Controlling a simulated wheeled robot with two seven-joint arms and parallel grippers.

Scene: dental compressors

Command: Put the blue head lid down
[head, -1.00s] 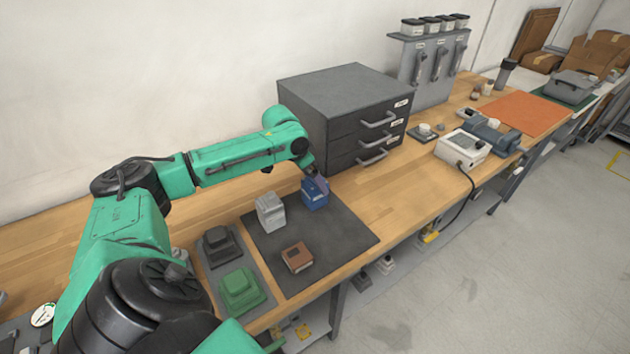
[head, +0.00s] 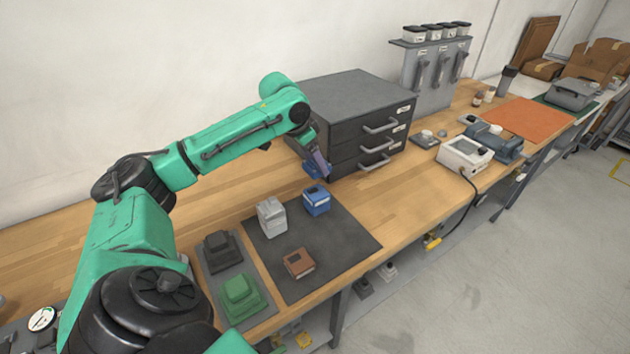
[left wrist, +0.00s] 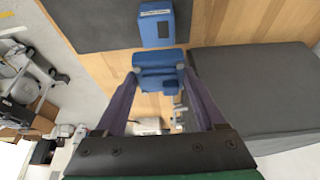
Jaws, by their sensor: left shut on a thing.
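My left gripper (head: 318,168) is shut on the blue head lid (head: 311,170) and holds it raised, in front of the drawer cabinet. The lid also shows between the fingertips in the left wrist view (left wrist: 158,60). The blue compressor body (head: 316,201) stands on the dark mat (head: 340,235), apart from the lid and nearer the front. It also shows in the left wrist view (left wrist: 157,25), just beyond the lid. My right gripper is not in view.
A grey unit (head: 271,216) and a brown block (head: 298,263) stand on the mat. A black part (head: 220,250) and a green part (head: 240,294) sit on a grey tray to its left. The drawer cabinet (head: 340,105) is close behind. Bare wood (head: 400,200) lies right of the mat.

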